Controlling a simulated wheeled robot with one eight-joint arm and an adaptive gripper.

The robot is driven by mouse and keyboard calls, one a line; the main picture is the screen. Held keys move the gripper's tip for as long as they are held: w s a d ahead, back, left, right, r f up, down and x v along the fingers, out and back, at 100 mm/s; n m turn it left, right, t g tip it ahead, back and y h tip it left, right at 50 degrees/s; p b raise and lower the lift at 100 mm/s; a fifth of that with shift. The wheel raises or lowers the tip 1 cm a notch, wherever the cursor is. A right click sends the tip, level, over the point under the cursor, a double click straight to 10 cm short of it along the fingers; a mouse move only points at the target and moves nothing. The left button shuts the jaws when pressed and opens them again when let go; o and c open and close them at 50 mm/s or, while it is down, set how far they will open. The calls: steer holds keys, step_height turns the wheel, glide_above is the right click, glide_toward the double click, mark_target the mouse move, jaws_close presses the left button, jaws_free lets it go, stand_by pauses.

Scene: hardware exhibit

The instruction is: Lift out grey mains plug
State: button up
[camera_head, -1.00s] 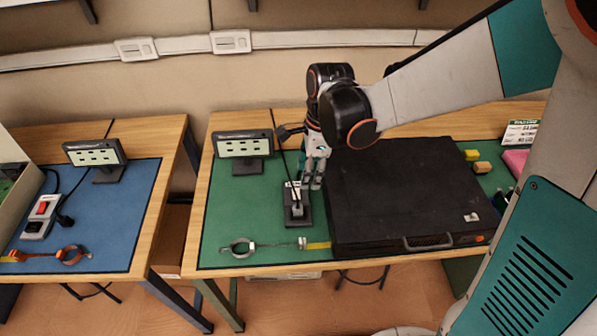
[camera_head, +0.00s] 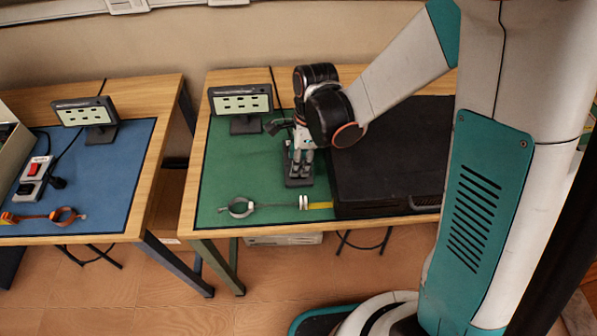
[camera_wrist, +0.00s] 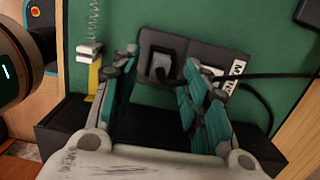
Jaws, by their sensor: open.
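A dark socket block (camera_wrist: 205,58) lies on the green mat and shows in the wrist view with a dark grey plug (camera_wrist: 163,66) seated in a pale-edged socket. A black cord runs right from it. My gripper (camera_wrist: 158,70) is open, with one finger on each side of the plug; I cannot tell whether either touches it. In the head view my gripper (camera_head: 300,166) points down over the socket block (camera_head: 299,182), hiding the plug and most of the block.
A large black case (camera_head: 385,165) stands close on the right of the block. A display stand (camera_head: 241,101) is behind left, and a ring-shaped clamp (camera_head: 240,207) lies in front. A blue-matted table (camera_head: 110,190) at left holds a power strip (camera_head: 34,176) with a red switch.

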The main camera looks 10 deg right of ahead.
steer(key=shift+f, duration=0.75)
steer(key=shift+r, duration=0.1)
steer(key=shift+c, duration=0.3)
steer(key=c, duration=0.8)
steer(key=shift+r, duration=0.15)
step_height(320, 180, up, 20)
steer(key=p, duration=0.6)
steer(key=shift+p, duration=0.4)
